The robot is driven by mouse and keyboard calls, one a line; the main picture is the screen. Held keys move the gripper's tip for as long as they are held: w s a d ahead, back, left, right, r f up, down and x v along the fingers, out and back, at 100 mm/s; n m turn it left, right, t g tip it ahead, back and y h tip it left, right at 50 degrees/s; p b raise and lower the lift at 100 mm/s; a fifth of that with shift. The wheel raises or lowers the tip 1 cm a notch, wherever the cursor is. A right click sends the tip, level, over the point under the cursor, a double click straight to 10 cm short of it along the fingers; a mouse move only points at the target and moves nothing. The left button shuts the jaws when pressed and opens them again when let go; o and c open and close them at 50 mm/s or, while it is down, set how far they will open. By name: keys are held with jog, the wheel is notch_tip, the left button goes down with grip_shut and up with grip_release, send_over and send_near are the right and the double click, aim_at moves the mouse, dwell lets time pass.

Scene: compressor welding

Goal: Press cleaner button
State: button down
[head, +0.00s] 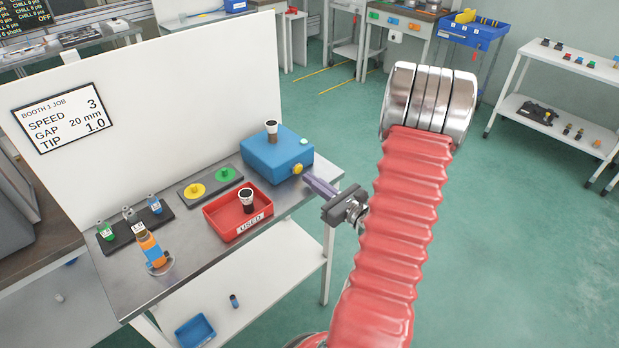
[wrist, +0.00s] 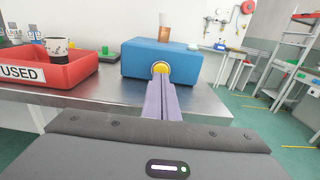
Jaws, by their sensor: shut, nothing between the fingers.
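In the wrist view the fingertips (wrist: 161,82) overlap the lower part of the yellow button (wrist: 160,68) on the blue box (wrist: 150,58). I cannot tell whether they touch it.
A red tray (head: 222,226) labelled USED, holding a cup-shaped piece, sits left of the box. A white board (head: 150,110) backs the bench.

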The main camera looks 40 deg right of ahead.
jog(key=s, duration=1)
jog(key=shift+s+a, duration=0.15)
jog(key=shift+s, duration=0.2)
dwell(0.6)
